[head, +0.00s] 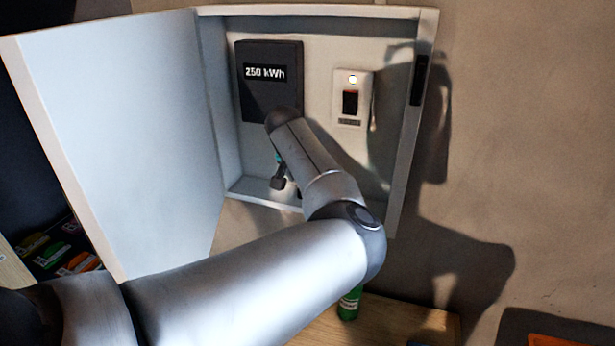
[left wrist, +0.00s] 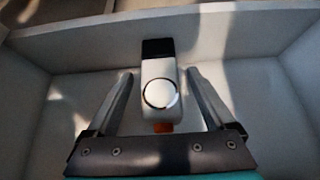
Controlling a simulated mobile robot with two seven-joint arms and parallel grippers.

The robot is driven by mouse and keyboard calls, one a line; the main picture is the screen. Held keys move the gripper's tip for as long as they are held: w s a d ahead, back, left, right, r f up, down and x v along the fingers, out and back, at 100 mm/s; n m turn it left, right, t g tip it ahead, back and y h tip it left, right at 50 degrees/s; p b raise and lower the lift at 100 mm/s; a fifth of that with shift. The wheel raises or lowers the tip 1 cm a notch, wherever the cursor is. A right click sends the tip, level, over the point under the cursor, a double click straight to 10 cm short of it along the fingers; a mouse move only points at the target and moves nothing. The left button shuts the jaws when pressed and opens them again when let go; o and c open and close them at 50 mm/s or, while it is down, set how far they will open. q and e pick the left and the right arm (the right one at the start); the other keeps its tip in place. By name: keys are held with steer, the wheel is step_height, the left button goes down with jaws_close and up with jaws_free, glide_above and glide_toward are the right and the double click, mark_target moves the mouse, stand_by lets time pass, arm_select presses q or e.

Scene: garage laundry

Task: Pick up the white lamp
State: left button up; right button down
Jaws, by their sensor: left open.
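In the left wrist view a small white object, which looks like the white lamp (left wrist: 160,72), has a round pale disc on its face, a black top and an orange part at its lower end. My left gripper (left wrist: 158,84) is open, with one finger on each side of it and a visible gap to each. In the head view my left arm reaches into the open wall cabinet, and the fingertips of my left gripper (head: 287,186) show near its bottom. The lamp cannot be made out there; my arm covers that area. My right gripper is not in view.
The wall cabinet (head: 432,45) has its door (head: 120,130) swung open to the left. Inside are a black meter (head: 255,95) reading 250 kWh and a white switch unit (head: 340,90). Below stand a green bottle (head: 349,304) and a wooden surface (head: 400,322).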

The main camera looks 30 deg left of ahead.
arm_select(q)
steer(key=shift+x, duration=1.2)
steer(key=shift+s, duration=0.1)
steer(key=shift+r, duration=0.1)
jaws_close()
